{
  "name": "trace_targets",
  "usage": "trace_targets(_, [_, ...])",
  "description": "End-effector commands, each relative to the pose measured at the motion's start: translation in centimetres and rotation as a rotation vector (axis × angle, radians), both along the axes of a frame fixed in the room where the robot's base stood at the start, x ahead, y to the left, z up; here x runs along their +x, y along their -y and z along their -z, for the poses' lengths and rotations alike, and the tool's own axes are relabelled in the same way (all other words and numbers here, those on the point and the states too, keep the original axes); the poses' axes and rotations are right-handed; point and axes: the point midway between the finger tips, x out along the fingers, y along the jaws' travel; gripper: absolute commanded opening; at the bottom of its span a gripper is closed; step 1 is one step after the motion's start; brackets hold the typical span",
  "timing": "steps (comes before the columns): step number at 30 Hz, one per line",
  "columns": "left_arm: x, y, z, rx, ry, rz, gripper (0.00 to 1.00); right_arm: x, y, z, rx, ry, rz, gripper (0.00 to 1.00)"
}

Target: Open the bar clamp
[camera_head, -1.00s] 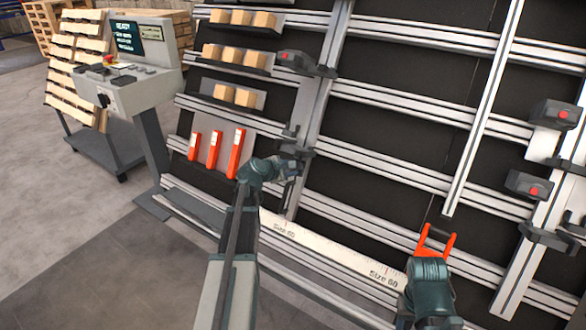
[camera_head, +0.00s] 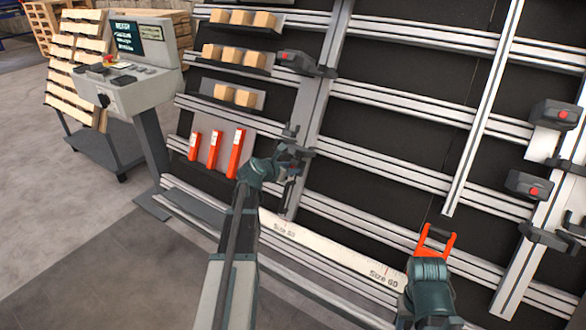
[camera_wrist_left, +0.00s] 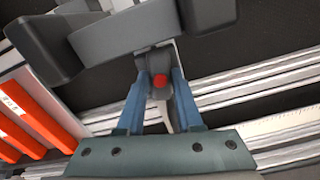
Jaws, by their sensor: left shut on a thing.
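The bar clamp (camera_head: 301,152) is a dark grey block on the upright rail, low on the left part of the gantry. In the left wrist view its grey body (camera_wrist_left: 125,38) fills the top, and a grey lever with a red spot (camera_wrist_left: 160,80) hangs below it. My left gripper (camera_wrist_left: 158,95) has its blue fingers on both sides of this lever and is shut on it. In the head view my left gripper (camera_head: 287,166) partly hides the clamp.
Another clamp (camera_head: 300,62) sits higher on the same rail. More clamps with red spots (camera_head: 555,114) are at the right. Red-orange blocks (camera_head: 214,150) stand left of my left gripper. A control console (camera_head: 130,70) stands at the left. A marked white ruler strip (camera_head: 330,250) runs below.

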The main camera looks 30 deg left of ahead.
Motion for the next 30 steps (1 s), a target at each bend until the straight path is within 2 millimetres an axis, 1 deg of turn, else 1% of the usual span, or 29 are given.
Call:
trace_targets(3, [-0.11, 0.02, 0.05, -0.027, -0.004, -0.014, 0.00, 0.00, 0.00, 0.02, 0.000, 0.000, 0.000, 0.50])
trace_targets(10, [-0.11, 0.02, 0.05, -0.033, -0.005, -0.017, 0.00, 0.00, 0.00, 0.02, 0.000, 0.000, 0.000, 0.50])
trace_targets(18, [-0.11, 0.02, 0.06, -0.228, -0.020, -0.121, 0.00, 0.00, 0.00, 0.02, 0.000, 0.000, 0.000, 0.50])
trace_targets(26, [-0.10, 0.02, 0.04, -0.258, -0.021, -0.137, 0.00, 0.00, 0.00, 0.01, 0.000, 0.000, 0.000, 0.50])
trace_targets(27, [-0.10, 0.02, 0.04, -0.258, -0.021, -0.137, 0.41, 0.00, 0.00, 0.01, 0.000, 0.000, 0.000, 0.50])
trace_targets(30, [-0.08, 0.02, 0.02, -0.257, -0.021, -0.136, 0.57, 0.00, 0.00, 0.01, 0.000, 0.000, 0.000, 0.50])
